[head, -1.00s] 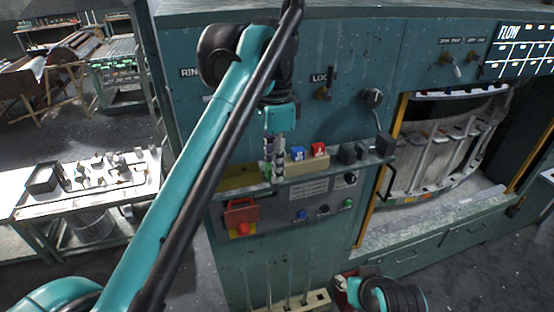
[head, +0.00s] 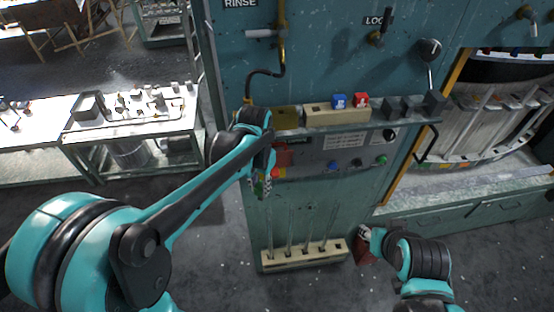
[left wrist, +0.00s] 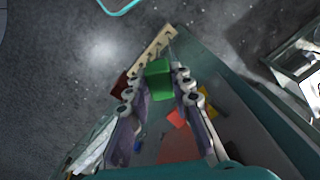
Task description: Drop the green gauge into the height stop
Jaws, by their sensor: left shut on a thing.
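The green gauge (left wrist: 158,80) is a small green block between the fingertips of my left gripper (left wrist: 158,84) in the left wrist view. The gripper is shut on it. In the head view my left gripper (head: 262,186) is below the shelf, in front of the panel's left edge, beside a red box (head: 284,155). I cannot tell which part is the height stop. My right gripper (head: 366,236) is low at right; its jaws are unclear.
A beige rack (head: 303,256) with upright glass rods stands low in front of the cabinet. A dark red object (head: 364,252) is beside my right gripper. Dark blocks (head: 410,106) and a black handle (head: 428,143) are at the shelf's right. A side table (head: 135,126) stands at left.

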